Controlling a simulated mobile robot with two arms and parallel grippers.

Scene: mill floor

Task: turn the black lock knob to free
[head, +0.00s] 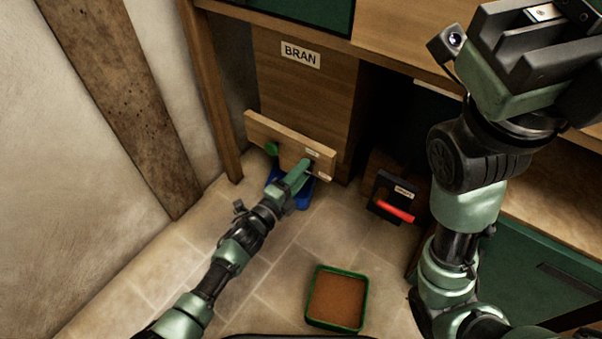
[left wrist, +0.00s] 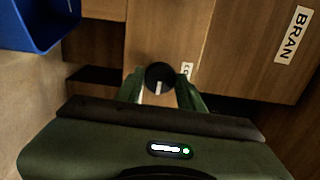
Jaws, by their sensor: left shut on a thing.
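The black lock knob (left wrist: 160,76) is round with a white pointer mark. It sits on the wooden board under the BRAN panel, beside a small white label (left wrist: 187,70). My left gripper (left wrist: 160,88) is shut on the knob, one green finger on each side. In the head view my left gripper (head: 304,168) reaches the right end of the wooden board (head: 262,130) and hides the knob. My right gripper (head: 530,50) is raised at the upper right, away from the board, and its jaw gap is unclear.
A green knob (head: 271,148) is on the board's left part. A blue bin (head: 303,198) stands below the board. A black frame with a red handle (head: 398,212) is to the right. A green tray (head: 361,307) of brown material lies on the tiled floor. A wooden post stands left.

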